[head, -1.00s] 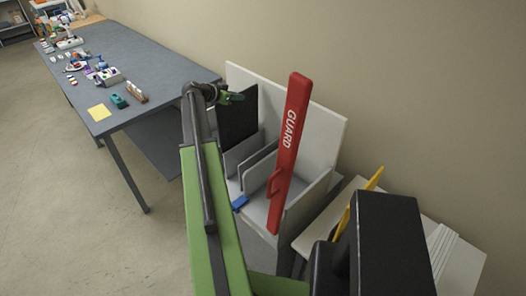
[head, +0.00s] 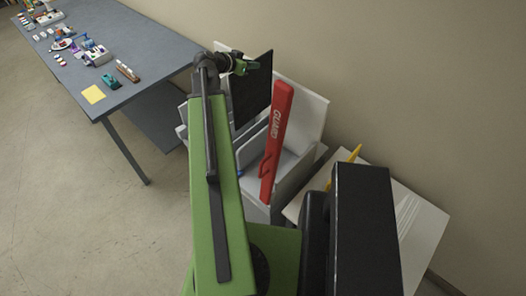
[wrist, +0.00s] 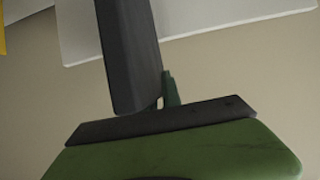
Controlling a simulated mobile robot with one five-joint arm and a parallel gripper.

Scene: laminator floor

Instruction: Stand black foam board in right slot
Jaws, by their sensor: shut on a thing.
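My gripper (head: 246,67) is shut on the upper edge of the black foam board (head: 253,95) and holds it upright, slightly tilted, over the pale rack (head: 308,108). The board's lower edge is partly hidden behind a grey divider (head: 254,146) and my arm, so I cannot tell whether it touches the rack floor. In the wrist view the dark board (wrist: 128,55) extends away from the green fingertip (wrist: 171,88). A red bar marked GUARD (head: 276,140) leans upright across the right part of the rack, just right of the board.
A white surface (head: 425,225) with a yellow item (head: 352,154) lies to the right of the rack. The wall is close behind. The floor at left is clear.

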